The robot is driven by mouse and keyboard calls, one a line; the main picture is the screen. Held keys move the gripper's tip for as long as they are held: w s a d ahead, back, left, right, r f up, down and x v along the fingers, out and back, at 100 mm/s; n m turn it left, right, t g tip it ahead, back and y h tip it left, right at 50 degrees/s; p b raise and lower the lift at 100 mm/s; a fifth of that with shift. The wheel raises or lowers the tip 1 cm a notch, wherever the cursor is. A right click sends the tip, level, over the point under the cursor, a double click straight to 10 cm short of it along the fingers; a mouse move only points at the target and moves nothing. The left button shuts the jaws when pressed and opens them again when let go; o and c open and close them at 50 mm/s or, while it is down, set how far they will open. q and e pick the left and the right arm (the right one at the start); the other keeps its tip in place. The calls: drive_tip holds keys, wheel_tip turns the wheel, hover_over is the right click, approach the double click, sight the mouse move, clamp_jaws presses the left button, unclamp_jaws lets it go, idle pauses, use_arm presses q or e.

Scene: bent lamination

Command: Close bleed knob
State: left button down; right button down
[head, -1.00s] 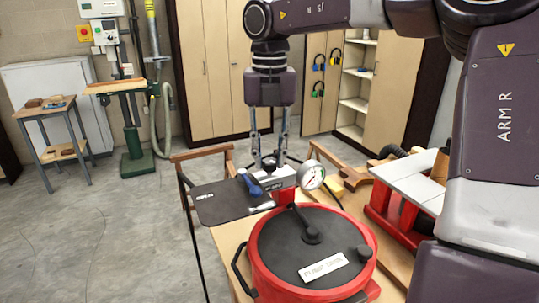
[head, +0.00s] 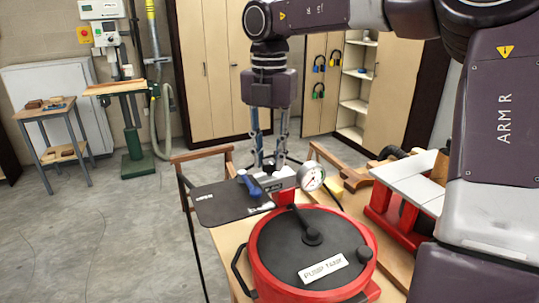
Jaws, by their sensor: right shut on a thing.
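My right gripper (head: 269,163) points straight down over the grey valve block (head: 283,180) behind the red pump tank (head: 262,277). Its fingers are shut on the small black bleed knob (head: 268,169) on top of the block; the fingertips partly hide the knob. A blue lever (head: 249,184) sticks out at the block's left end. A round white gauge (head: 313,177) is fixed at its right end. The tank has a black lid (head: 280,248) with a white label. My left gripper is out of view.
A dark mat (head: 225,206) lies left of the block on the wooden bench. A red machine with a grey top (head: 408,180) stands to the right, close to my right arm. Cabinets and a drill stand are far behind. The floor at left is clear.

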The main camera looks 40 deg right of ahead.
sight(269, 162)
drive_tip(key=shift+f, duration=0.1)
drive_tip(key=c, duration=1.6)
unclamp_jaws()
wheel_tip(269, 162, up, 12)
